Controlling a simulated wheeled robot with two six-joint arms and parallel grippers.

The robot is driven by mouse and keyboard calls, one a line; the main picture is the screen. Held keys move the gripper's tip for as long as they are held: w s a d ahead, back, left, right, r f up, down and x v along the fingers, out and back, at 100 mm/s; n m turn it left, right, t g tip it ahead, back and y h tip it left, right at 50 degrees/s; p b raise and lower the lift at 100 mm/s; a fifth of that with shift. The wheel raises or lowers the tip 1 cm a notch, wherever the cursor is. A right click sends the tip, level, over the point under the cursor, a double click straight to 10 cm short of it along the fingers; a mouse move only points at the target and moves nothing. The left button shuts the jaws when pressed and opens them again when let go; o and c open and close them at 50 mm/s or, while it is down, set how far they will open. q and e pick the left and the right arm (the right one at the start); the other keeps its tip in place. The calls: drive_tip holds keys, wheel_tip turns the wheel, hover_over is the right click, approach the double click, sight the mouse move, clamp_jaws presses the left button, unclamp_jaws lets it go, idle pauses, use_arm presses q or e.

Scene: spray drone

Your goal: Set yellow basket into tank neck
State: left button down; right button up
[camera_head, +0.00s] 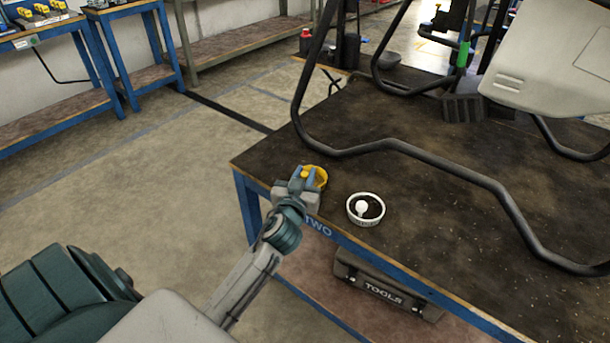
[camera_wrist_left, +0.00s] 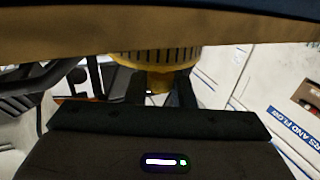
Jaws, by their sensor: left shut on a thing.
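The yellow basket (camera_head: 318,177) is at my left gripper (camera_head: 304,180), by the near left corner of the dark table. In the left wrist view the basket (camera_wrist_left: 155,56) shows dark slots along its side. The left gripper's two dark fingers (camera_wrist_left: 160,90) are shut on a narrow yellow part below the slots. A tan and dark blue band hides the basket's upper part there. A pale tank-like body (camera_head: 550,60) stands at the upper right of the head view; I cannot make out a neck opening. My right gripper is not in view.
A white ring-shaped dish (camera_head: 354,215) with a white round piece in it sits on the table (camera_head: 300,150) right of the basket. A black tubular frame (camera_head: 440,162) crosses the table. A toolbox (camera_head: 385,290) lies below. Open floor is on the left.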

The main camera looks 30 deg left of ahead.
use_arm(q)
drive_tip(key=c, duration=1.2)
unclamp_jaws()
drive_tip(key=shift+c, duration=0.2)
drive_tip(key=shift+f, duration=0.1)
